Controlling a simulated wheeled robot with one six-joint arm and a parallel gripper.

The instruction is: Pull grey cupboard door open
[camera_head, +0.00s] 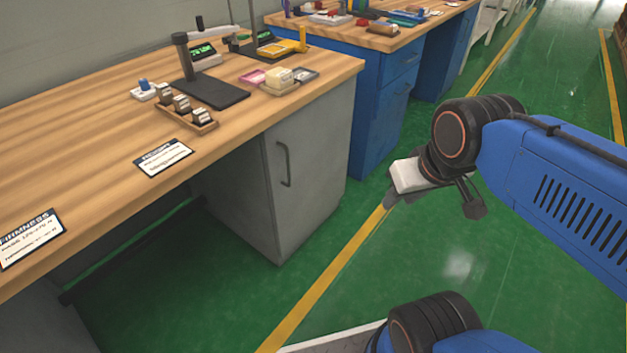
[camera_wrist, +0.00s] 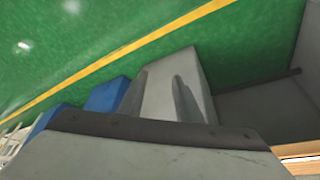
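The grey cupboard (camera_head: 240,195) stands under the wooden bench, and its door (camera_head: 312,165) looks shut, flush with the frame. A dark grey vertical bar handle (camera_head: 284,163) is on the door's left side. My gripper (camera_head: 432,203) is in the air to the right of the door, clear of the handle and touching nothing that I can see. Its fingers look spread and empty. In the wrist view the two fingers (camera_wrist: 160,100) stand apart in front of a grey cupboard surface (camera_wrist: 168,75). The handle is not clear in that view.
The wooden benchtop (camera_head: 85,120) holds a scale stand (camera_head: 205,90), small trays and labels. A blue cupboard (camera_head: 375,120) stands beyond the grey one. The green floor (camera_head: 400,270) before the door is clear, crossed by a yellow line (camera_head: 335,270).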

